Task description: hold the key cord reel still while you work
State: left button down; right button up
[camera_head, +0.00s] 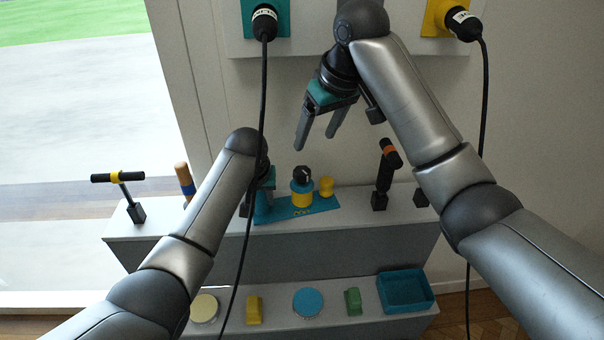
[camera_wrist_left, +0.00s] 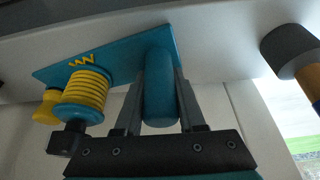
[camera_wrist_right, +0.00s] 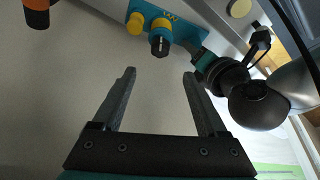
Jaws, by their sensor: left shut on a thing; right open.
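The key cord reel stands on the upper shelf as a teal base plate (camera_head: 318,207) with a reel wound in yellow (camera_head: 302,198), topped by a black key-like knob (camera_head: 302,173), and a small yellow knob (camera_head: 326,186). In the left wrist view the yellow winding (camera_wrist_left: 87,87) and a teal upright post (camera_wrist_left: 159,98) show on the same plate. My left gripper (camera_wrist_left: 160,82) is shut on that post, one finger on each side; in the head view it is partly hidden behind my forearm. My right gripper (camera_head: 318,142) is open and empty above the reel, apart from it.
Black plugs sit in a teal wall panel (camera_head: 278,30) and a yellow one (camera_head: 433,18); their cables hang in front of the shelves. A T-handled tool (camera_head: 124,190) and an orange-banded black tool (camera_head: 383,175) flank the reel. The lower shelf holds discs, blocks and a teal tray (camera_head: 407,309).

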aim_at(302, 170)
jog(key=x, duration=1.1)
jog(key=shift+f, duration=0.3)
grip_shut()
dwell(0.4)
